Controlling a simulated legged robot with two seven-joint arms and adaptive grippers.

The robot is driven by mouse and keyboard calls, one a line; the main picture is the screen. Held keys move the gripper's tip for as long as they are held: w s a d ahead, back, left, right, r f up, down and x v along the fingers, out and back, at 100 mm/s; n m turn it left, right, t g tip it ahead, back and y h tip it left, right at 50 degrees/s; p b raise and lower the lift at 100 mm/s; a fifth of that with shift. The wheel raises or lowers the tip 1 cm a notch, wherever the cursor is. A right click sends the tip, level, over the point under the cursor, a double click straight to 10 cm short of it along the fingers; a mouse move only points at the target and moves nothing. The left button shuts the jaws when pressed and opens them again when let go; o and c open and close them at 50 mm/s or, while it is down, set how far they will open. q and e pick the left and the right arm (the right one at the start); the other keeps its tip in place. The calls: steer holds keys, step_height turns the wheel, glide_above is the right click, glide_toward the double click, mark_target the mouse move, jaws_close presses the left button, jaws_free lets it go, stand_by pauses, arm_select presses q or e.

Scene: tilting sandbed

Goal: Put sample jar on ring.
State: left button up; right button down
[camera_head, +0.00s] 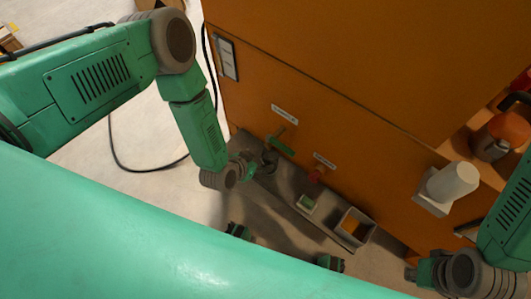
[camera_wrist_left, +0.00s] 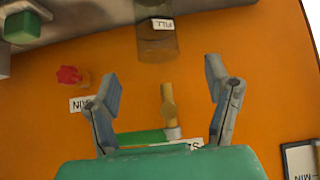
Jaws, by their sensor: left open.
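A smoky see-through cylinder with a "FILL" label, apparently the sample jar (camera_wrist_left: 157,42), stands against the orange wall near the grey ledge in the left wrist view, which looks upside down. In the head view it appears as a dark cylinder (camera_head: 270,158) at the ledge's far end. My left gripper (camera_head: 250,168) is close beside it. In the wrist view its fingers (camera_wrist_left: 162,88) are spread and empty, with the jar beyond them. I cannot make out a ring for certain. My right gripper (camera_head: 418,272) is at lower right, too small to tell its jaws.
A brass tap (camera_wrist_left: 168,104) and green handle (camera_wrist_left: 140,137) lie in line with my left fingers. A red knob (camera_head: 316,174) sticks out nearby. The grey ledge (camera_head: 283,187) carries a green block (camera_head: 307,202) and square frame (camera_head: 355,226). A white cylinder (camera_head: 453,181) is farther right.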

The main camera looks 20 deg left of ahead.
arm_select(q)
steer(key=v, duration=0.2)
steer(key=shift+s+a+r+p, duration=0.1)
steer(key=shift+s+r+p, duration=0.2)
steer(key=shift+p, duration=0.05)
steer(key=s+a+r+n+g+y, duration=0.1)
steer(key=s+a+r+g, duration=0.3)
steer(key=s, duration=0.6)
steer(key=s+a+r+n+g+y, duration=0.1)
steer(key=s+a+r+g+y, duration=0.1)
steer(key=s+a+r+g, duration=0.2)
steer(key=s+a+r, duration=0.3)
steer(key=s+r, duration=0.2)
steer(key=s, duration=0.1)
steer(key=shift+r+n, duration=0.35)
steer(key=shift+n, duration=0.05)
steer(key=shift+s, duration=0.2)
